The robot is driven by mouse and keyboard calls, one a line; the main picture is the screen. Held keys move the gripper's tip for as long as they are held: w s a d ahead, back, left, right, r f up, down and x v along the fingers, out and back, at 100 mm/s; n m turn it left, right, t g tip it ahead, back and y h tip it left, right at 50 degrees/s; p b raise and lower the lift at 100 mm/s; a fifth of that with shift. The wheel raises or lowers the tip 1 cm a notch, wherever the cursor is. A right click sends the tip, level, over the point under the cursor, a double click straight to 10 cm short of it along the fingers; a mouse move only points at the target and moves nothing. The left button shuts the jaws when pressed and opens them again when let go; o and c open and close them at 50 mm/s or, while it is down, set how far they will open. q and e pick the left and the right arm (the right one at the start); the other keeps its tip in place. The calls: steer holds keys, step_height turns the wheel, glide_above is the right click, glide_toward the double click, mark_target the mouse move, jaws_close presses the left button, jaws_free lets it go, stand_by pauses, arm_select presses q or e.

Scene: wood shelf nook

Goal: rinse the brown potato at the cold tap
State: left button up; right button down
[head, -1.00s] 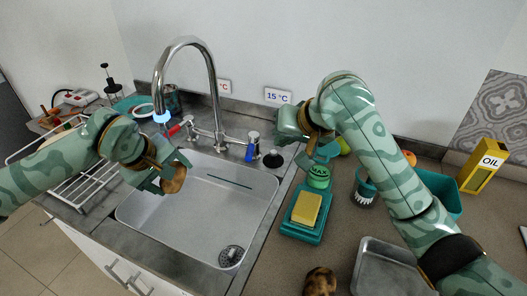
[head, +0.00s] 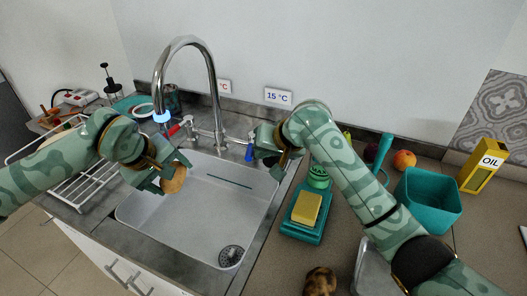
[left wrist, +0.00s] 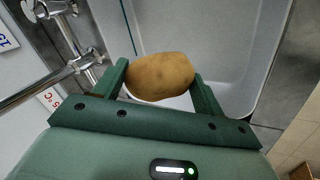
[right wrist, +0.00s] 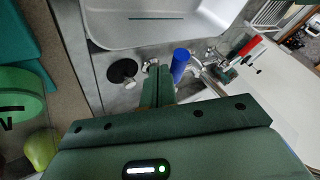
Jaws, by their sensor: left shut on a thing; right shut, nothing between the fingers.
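The brown potato (head: 174,179) is held between the fingers of my left gripper (head: 168,182), over the left part of the sink (head: 225,205). It also shows between those fingers in the left wrist view (left wrist: 160,77). The tap spout (head: 163,105) ends above and slightly left of the potato, with a glowing blue tip; I see no clear stream. My right gripper (head: 256,148) is shut and empty, close beside the cold tap's blue lever (head: 249,154). In the right wrist view the blue lever (right wrist: 180,64) is just right of the fingertips (right wrist: 158,84); contact is unclear.
The red hot lever (head: 175,130) is left of the blue one. A teal tray with a yellow sponge (head: 306,208) stands right of the sink. A spotted brown item (head: 320,281), a teal bin (head: 428,203) and an oil box (head: 482,165) are on the right counter.

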steer(key=shift+s+a+r, duration=0.1)
steer(key=shift+a+r, duration=0.05)
steer(key=shift+a, duration=0.6)
